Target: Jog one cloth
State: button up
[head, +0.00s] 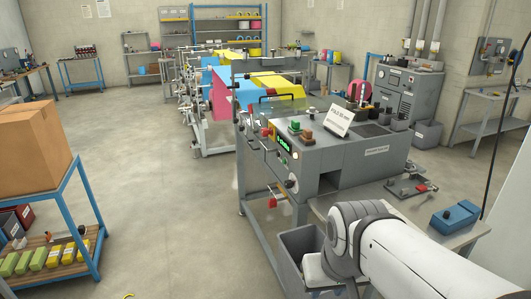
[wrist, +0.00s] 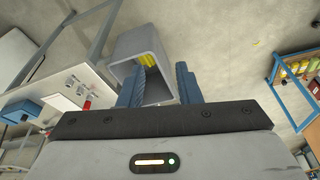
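My gripper (wrist: 160,88) is open in the wrist view, its two blue fingers apart with nothing held between them. Beyond the fingers is a grey bin (wrist: 128,48) with yellow pieces (wrist: 149,59) inside. In the head view, the grey machine (head: 345,163) stands right of centre. My gripper's fingers cannot be made out in the head view. No single separate cloth is clear.
The grey bin (head: 297,244) stands on the floor below the machine. A side table holds a blue box (head: 455,216). Pink, blue and yellow sheets (head: 222,93) hang on the line behind. A blue-framed cart (head: 91,220) with a carton (head: 32,145) stands left. Open floor lies between.

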grip_shut()
dwell(1.4)
